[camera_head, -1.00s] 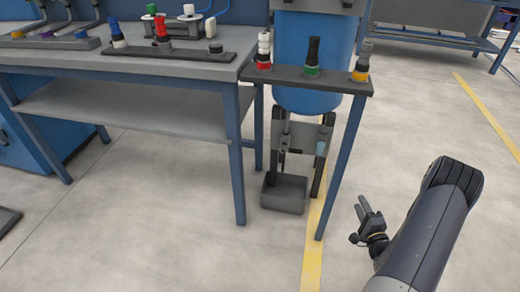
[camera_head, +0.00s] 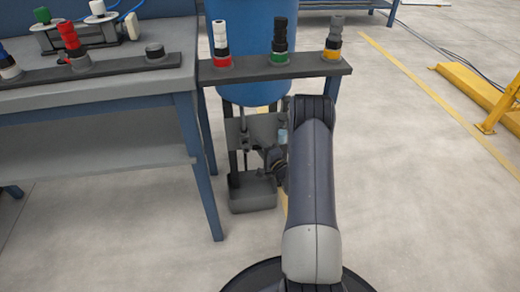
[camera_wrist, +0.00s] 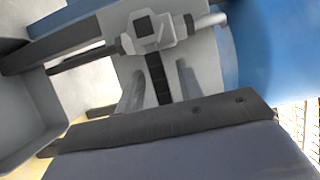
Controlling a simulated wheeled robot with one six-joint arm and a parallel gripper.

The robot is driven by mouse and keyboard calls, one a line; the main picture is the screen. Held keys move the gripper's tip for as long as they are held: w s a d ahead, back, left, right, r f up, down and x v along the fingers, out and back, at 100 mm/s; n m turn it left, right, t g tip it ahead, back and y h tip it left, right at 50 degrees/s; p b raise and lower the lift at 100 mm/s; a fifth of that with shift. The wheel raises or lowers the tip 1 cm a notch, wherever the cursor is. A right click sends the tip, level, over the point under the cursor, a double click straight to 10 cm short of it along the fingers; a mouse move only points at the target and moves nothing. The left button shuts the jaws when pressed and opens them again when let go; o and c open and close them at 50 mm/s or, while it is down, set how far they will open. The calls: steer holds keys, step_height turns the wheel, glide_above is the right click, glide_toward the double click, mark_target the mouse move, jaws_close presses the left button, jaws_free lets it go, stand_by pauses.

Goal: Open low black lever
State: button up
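The low black lever (camera_wrist: 82,59) shows in the wrist view as a dark bar running left from a grey valve body (camera_wrist: 147,30) with a dark square face. The valve sits on a grey plate under the blue tank (camera_head: 250,50). In the head view the plate (camera_head: 262,128) is partly hidden by my arm, and the lever is too small to make out clearly. My gripper (camera_head: 274,164) is low in front of the plate, close to the valve, and mostly hidden by my arm. I cannot tell whether its fingers are open or touch the lever.
A grey bin (camera_head: 252,197) stands on the floor below the valve; it also shows in the wrist view (camera_wrist: 32,115). A dark shelf (camera_head: 255,72) with three coloured-base fittings is above. A workbench (camera_head: 120,90) stands left.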

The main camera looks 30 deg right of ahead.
steer(key=shift+c, duration=0.2)
jaws_close()
stand_by(0.3)
